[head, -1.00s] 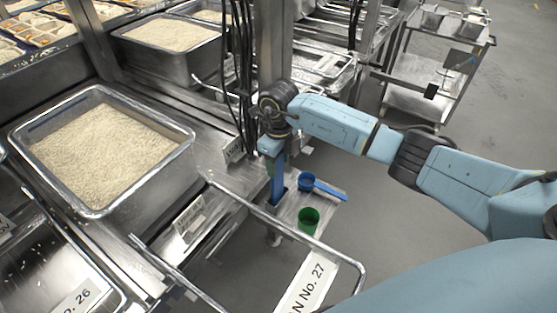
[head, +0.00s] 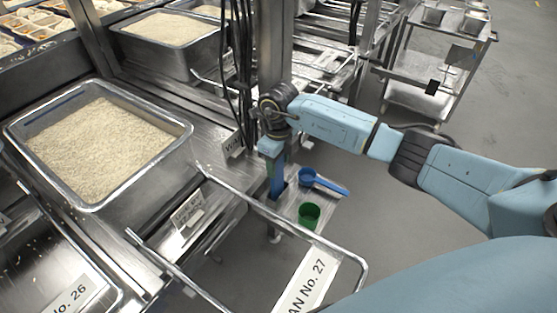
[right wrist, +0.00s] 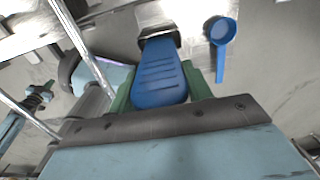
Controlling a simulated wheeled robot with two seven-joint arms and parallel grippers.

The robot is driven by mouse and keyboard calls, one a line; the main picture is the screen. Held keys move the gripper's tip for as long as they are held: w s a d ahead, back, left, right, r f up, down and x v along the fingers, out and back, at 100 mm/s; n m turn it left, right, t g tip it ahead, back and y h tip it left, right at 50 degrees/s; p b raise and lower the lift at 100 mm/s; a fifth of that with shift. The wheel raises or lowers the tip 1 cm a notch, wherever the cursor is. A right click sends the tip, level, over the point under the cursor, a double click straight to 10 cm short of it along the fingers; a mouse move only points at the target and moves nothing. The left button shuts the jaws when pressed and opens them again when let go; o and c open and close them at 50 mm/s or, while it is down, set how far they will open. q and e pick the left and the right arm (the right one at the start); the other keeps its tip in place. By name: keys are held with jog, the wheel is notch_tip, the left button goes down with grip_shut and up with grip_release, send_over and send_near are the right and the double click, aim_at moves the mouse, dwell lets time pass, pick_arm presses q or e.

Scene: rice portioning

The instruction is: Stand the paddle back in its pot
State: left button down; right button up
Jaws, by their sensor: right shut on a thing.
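The blue paddle (head: 277,184) is upright below my right gripper (head: 273,152), at the small steel ledge beside the post. In the right wrist view its broad ridged blue handle (right wrist: 160,78) lies between the green fingers of my right gripper (right wrist: 158,92), which is shut on it. The steel pot (right wrist: 160,31) shows as a metal rim with a dark opening at the handle's far end. The paddle's lower part is hidden, so I cannot tell how deep it stands in the pot.
A blue scoop (head: 307,177) and a green cup (head: 309,215) stand close by on the ledge. A rice-filled steel pan (head: 182,152) is at the left. A bent steel rail (head: 345,252) with a No. 27 sign runs in front. Black cables hang behind the gripper.

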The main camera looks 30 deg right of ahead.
pick_arm(q)
jog(key=shift+s, duration=0.15)
pick_arm(e)
jog(key=o, duration=1)
jog(key=shift+o, duration=0.2)
notch_tip(320, 180, up, 7)
jog(key=shift+r+p, duration=0.2)
jog(key=shift+p, duration=0.35)
notch_tip(320, 180, up, 5)
jog(key=shift+r, duration=0.2)
pick_arm(q)
jog(key=shift+w+r, duration=0.2)
jog(key=shift+r, duration=0.5)
pick_arm(e)
jog(key=shift+r, duration=0.35)
jog(key=shift+s+f, duration=0.1)
